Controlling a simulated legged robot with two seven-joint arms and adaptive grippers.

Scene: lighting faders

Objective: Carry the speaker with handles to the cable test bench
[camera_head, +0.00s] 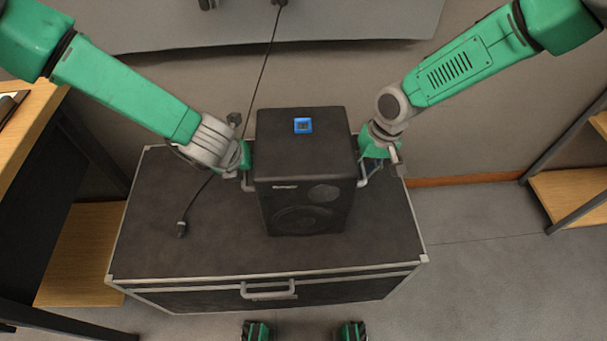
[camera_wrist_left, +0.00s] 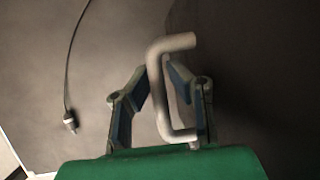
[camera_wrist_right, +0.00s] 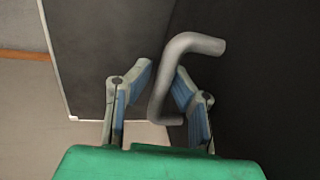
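The black speaker (camera_head: 305,170) stands upright on a dark flight case (camera_head: 160,235), with a small blue-framed patch on its top. It has a grey handle on each side. My left gripper (camera_head: 243,172) is at the left handle; in the left wrist view its open fingers (camera_wrist_left: 158,90) stand on either side of the handle (camera_wrist_left: 158,95). My right gripper (camera_head: 372,170) is at the right handle; in the right wrist view its open fingers (camera_wrist_right: 162,85) stand on either side of that handle (camera_wrist_right: 168,85). I cannot pick out the cable test bench.
A black cable with a plug (camera_head: 181,229) lies on the case left of the speaker. A wooden shelf unit (camera_head: 85,250) stands at the left and another (camera_head: 572,195) at the right. Bare floor (camera_head: 480,270) lies right of the case.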

